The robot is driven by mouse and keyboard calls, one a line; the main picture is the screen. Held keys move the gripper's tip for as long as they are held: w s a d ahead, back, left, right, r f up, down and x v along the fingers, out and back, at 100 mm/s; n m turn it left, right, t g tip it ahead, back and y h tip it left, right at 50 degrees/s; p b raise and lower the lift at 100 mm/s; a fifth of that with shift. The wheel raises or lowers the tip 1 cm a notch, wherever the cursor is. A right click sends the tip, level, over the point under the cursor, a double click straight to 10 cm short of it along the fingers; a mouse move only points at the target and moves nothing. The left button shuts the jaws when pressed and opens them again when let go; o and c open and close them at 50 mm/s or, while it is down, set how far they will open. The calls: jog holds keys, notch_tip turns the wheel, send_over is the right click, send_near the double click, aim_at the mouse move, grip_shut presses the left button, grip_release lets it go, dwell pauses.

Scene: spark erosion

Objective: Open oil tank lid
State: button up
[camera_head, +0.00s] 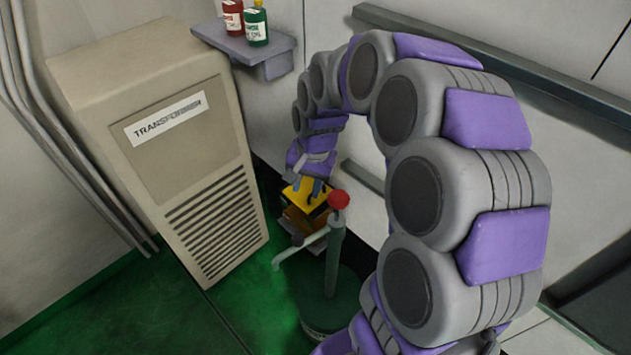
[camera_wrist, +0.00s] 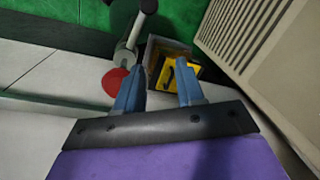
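A small box with a yellow top (camera_head: 300,200) stands low by the wall; which thing is the oil tank is not clearly marked. In the wrist view the box shows a dark rim and a yellow part with a black mark (camera_wrist: 169,74). A green drum (camera_head: 325,310) with an upright pump and red knob (camera_head: 338,200) stands in front of it; the red knob also shows in the wrist view (camera_wrist: 114,82). My gripper (camera_head: 307,190) points down just above the yellow part. Its two blue fingers (camera_wrist: 160,66) are apart, with the box beyond them. Contact cannot be told.
A beige transformer cabinet (camera_head: 165,150) stands left of the box, close to my gripper. A wall shelf (camera_head: 245,45) holds a red bottle (camera_head: 233,18) and a green bottle (camera_head: 256,25). The green floor (camera_head: 150,310) is clear in front of the cabinet.

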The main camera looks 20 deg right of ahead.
jog(key=w+d+f+m+t+p, duration=0.1)
jog(key=w+d+f+m+p, duration=0.35)
jog(key=w+d, duration=0.65)
jog(key=shift+m, duration=0.65)
jog(key=w+a+f+b, duration=0.1)
jog(key=f, duration=0.4)
jog(key=w+a+f+b, duration=0.1)
jog(key=f, duration=0.5)
jog(key=w+a+f+b, duration=0.1)
jog(key=f, duration=0.5)
jog(key=shift+w+f+b, duration=0.2)
jog(key=shift+w+b, duration=0.1)
jog(key=shift+b, duration=0.05)
grip_shut()
